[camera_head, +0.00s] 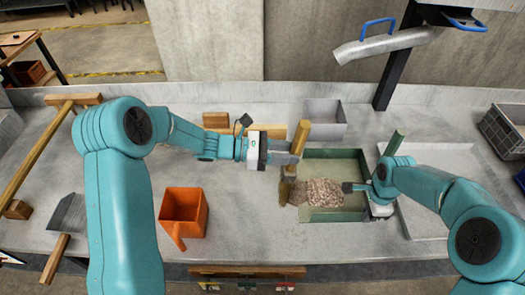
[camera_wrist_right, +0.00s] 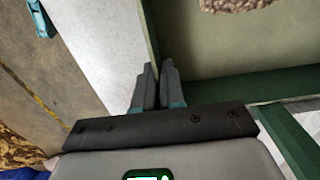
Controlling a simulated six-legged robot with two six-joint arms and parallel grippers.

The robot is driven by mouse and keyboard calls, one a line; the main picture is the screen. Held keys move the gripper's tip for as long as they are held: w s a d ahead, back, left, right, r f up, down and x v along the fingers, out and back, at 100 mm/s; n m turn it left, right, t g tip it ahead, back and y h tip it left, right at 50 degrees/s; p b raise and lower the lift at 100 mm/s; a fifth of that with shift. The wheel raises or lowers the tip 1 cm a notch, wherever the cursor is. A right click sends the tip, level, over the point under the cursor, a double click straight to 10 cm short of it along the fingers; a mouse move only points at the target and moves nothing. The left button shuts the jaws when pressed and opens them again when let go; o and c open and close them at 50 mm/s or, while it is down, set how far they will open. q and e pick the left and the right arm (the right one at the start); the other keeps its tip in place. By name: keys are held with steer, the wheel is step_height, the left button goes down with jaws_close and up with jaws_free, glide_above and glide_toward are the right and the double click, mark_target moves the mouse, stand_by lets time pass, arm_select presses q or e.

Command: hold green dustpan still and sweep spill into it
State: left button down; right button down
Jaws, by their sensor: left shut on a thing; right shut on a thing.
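The green dustpan (camera_head: 340,160) lies flat on the counter right of centre. A pile of pale brown grain (camera_head: 322,192) sits mostly inside it, near its left edge, which is partly hidden by the grain and brush. My left gripper (camera_head: 291,152) is shut on a hand brush with a wooden handle (camera_head: 301,135). The brush's brown bristles (camera_head: 287,190) stand at the dustpan's left edge, beside the grain. My right gripper (camera_head: 354,187) is shut on the dustpan's right wall. The right wrist view shows its fingers (camera_wrist_right: 159,88) on either side of the thin green wall (camera_wrist_right: 149,35).
An orange bin (camera_head: 184,212) stands left of the brush. A grey metal box (camera_head: 325,115) stands behind the dustpan, and a pale tray (camera_head: 435,165) lies to its right. A grey scoop (camera_head: 68,215) lies far left. The counter's front edge is close to the dustpan.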

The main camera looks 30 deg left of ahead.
arm_select(q)
steer(key=r+x, duration=0.2)
steer(key=x, duration=0.9)
step_height(320, 180, up, 6)
stand_by(0.4)
arm_select(e)
steer(key=c, duration=1.1)
jaws_free()
steer(key=shift+c, duration=0.2)
